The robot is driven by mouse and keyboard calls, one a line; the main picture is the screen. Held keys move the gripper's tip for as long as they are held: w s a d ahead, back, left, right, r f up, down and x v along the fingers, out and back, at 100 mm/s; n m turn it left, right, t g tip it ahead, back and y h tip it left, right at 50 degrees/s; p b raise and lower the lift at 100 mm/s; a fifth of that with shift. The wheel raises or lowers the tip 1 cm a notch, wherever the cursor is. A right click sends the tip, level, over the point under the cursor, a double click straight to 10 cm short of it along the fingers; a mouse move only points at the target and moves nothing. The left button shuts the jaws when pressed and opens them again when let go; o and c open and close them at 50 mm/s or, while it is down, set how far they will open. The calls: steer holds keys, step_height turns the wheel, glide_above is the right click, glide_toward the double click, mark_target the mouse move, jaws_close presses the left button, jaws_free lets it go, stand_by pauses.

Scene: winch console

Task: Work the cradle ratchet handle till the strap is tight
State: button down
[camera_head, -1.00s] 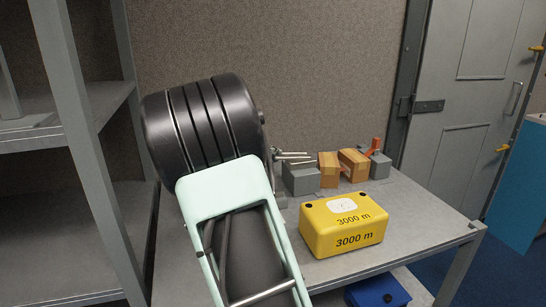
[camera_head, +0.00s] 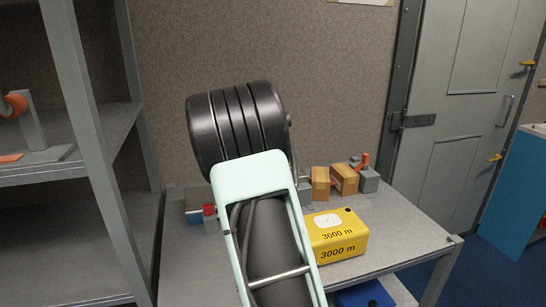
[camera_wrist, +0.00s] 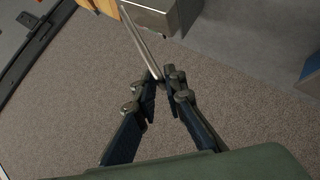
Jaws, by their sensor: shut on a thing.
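The ratchet handle shows in the wrist view as a thin metal rod (camera_wrist: 141,42) beside a grey block (camera_wrist: 165,14). My gripper (camera_wrist: 160,80) is shut on the rod's lower end, away from the block. In the head view the cradle's wooden blocks (camera_head: 344,179) stand on the grey bench with grey blocks around them. An orange-red upright piece (camera_head: 364,161) stands at their right. My arm hides my gripper and the handle in the head view. I cannot tell how tight the strap is.
A yellow box (camera_head: 338,238) marked 3000 m sits on the bench (camera_head: 405,225), partly behind my arm. A small red and blue item (camera_head: 202,216) lies left of my arm. A grey shelf unit (camera_head: 85,120) stands at left. The bench's right end is clear.

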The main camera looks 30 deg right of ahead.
steer(key=s+d+r+m+y+p, duration=0.1)
steer(key=s+d+r+y+p, duration=0.1)
steer(key=d+r+p, duration=0.3)
steer(key=shift+d+r+p, duration=0.2)
steer(key=shift+d+p, duration=1)
steer(key=shift+p, duration=0.55)
steer(key=shift+s+d, duration=0.1)
steer(key=shift+s, duration=0.05)
steer(key=c, duration=2.1)
jaws_free()
steer(key=shift+f, duration=0.1)
steer(key=shift+a, duration=0.2)
